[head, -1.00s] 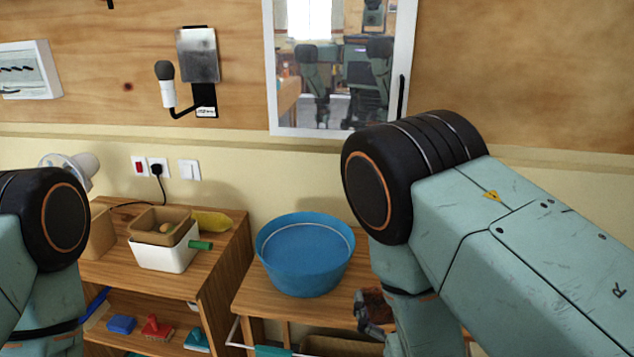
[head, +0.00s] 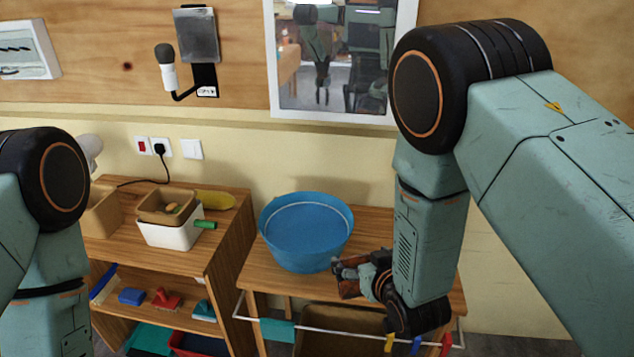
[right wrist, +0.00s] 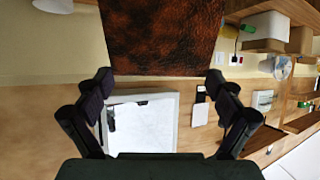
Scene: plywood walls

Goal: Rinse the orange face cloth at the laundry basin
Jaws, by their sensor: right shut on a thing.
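The blue basin (head: 303,262) stands on a wooden stand (head: 385,222). My right gripper (head: 345,272) is low beside the basin's right side, over the stand top. It is shut on a rust-brown, mottled thing (right wrist: 160,35), which fills the space between the spread fingers in the right wrist view. This may be the face cloth, though it looks dark brown rather than bright orange. I cannot tell whether it touches the basin. No other orange cloth shows. My left arm is at the left edge of the head view; its gripper is out of the picture.
A white rail (head: 335,332) with a teal cloth (head: 277,330) runs along the stand's front. Left is a wooden shelf unit (head: 225,225) with a white box (head: 170,235) and a yellow item (head: 215,201). A framed mirror (head: 270,60) hangs above.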

